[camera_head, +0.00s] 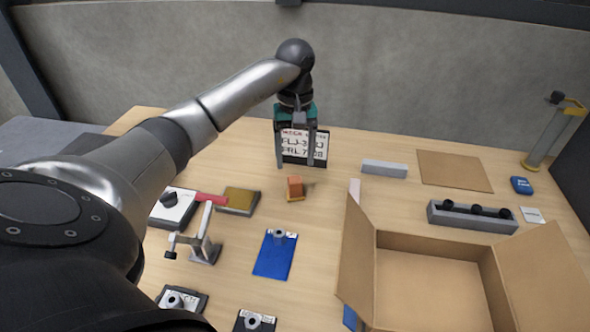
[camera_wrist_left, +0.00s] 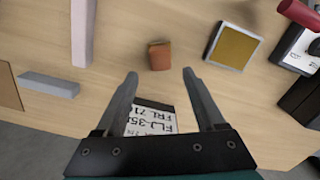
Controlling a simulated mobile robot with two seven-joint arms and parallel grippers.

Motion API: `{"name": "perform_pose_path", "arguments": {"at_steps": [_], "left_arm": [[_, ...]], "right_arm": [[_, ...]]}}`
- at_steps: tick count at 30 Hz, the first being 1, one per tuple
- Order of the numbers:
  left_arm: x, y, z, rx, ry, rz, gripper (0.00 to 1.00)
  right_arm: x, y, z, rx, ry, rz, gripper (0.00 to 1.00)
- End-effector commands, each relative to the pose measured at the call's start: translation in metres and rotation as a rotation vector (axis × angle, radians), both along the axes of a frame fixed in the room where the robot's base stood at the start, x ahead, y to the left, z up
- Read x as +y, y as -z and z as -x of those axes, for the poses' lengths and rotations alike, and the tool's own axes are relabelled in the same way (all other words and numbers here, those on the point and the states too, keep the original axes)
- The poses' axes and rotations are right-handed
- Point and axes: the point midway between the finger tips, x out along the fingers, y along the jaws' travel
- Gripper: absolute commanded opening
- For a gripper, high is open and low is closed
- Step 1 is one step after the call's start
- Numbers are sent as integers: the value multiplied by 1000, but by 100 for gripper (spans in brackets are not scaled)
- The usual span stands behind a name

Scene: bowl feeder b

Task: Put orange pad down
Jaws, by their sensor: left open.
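A small orange-brown block-like piece (camera_head: 295,187), the only clearly orange thing, stands on the wooden table near its middle. It also shows in the left wrist view (camera_wrist_left: 159,56), just beyond the fingertips and apart from them. I cannot tell whether it is the orange pad. My left gripper (camera_head: 295,163) is open and empty, its fingers pointing down above the table on the far side of the piece. In the left wrist view the gripper (camera_wrist_left: 160,74) has a clear gap between its fingers. My right gripper is not in view.
A mustard pad in a frame (camera_head: 238,199) lies left of the orange piece. A lettered sign (camera_head: 303,146) stands behind my left gripper. An open cardboard box (camera_head: 430,245) fills the front right. A blue clipboard-like plate (camera_head: 273,262) lies in front. A grey bar (camera_head: 384,168) lies right.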

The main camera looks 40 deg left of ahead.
Motion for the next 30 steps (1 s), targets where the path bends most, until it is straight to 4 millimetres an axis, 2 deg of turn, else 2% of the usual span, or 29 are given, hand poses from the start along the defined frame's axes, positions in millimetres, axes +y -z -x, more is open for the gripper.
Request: {"name": "perform_pose_path", "arguments": {"at_steps": [1,3,9,30], "left_arm": [[1,-14,-1,-3,0,-2,71],[1,-26,-1,-3,-1,-2,71],[1,-48,-1,-1,-1,-1,71],[1,-51,-1,1,0,0,71]], "right_arm": [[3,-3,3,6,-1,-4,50],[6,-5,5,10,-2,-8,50],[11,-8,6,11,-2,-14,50],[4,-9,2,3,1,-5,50]]}}
